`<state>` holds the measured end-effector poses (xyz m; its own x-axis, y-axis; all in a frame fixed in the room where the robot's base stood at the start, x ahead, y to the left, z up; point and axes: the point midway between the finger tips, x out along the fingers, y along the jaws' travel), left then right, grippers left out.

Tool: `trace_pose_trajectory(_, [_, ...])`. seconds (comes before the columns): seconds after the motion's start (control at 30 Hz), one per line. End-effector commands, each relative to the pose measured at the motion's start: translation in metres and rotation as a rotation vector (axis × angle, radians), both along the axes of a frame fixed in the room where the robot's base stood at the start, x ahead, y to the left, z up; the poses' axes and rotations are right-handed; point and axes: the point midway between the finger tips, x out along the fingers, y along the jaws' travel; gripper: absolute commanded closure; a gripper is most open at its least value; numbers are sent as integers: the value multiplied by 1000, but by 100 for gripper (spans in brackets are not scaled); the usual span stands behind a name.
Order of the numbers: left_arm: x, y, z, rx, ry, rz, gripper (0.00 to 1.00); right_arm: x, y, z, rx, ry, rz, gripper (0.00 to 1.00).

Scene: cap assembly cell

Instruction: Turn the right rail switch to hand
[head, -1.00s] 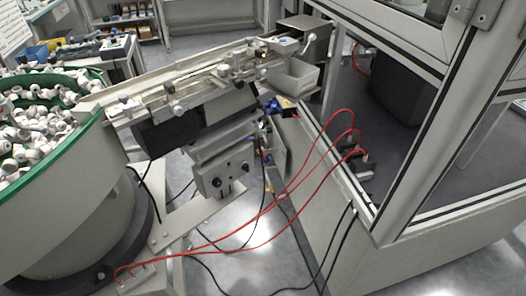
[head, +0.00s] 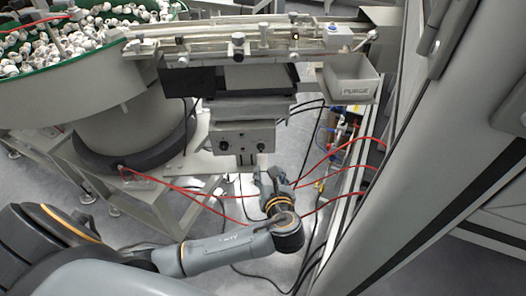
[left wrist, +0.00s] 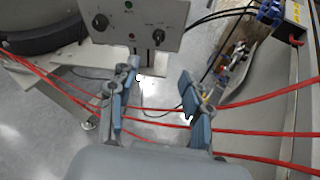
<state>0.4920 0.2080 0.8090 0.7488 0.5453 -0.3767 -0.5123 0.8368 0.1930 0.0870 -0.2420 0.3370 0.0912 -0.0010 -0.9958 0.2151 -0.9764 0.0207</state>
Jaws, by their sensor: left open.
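The grey control box (head: 242,138) hangs under the rail in the head view, with dark knobs on its front. In the left wrist view the box (left wrist: 128,14) is at the top. Its left knob (left wrist: 100,22) and right knob (left wrist: 159,36) show there, with a small indicator between them. I cannot read the knob's marked positions. My left gripper (head: 270,182) is below and slightly right of the box in the head view. In the left wrist view its fingers (left wrist: 160,72) are spread, empty and apart from the box. My right gripper is not in view.
Red hoses (head: 330,155) run across the area around my left gripper. A purge bin (head: 350,86) sits at the rail's right end. The green-rimmed bowl (head: 110,45) of white caps is at left. A grey frame post (head: 420,150) stands at right.

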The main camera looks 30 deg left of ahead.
Motion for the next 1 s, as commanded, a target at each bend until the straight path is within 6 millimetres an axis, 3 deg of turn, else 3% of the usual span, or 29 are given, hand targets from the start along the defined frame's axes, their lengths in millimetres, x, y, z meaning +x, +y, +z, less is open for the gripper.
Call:
trace_pose_trajectory(0.3, [36,27,-15,14,1,1,52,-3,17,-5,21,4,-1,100])
trace_pose_trajectory(0.6, [81,60,-39,10,1,1,52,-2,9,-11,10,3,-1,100])
trace_pose_trajectory(0.8, [98,72,-47,6,2,-1,52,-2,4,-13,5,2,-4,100])
trace_pose_trajectory(1.0, [102,75,-49,6,2,-1,52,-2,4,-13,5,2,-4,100])
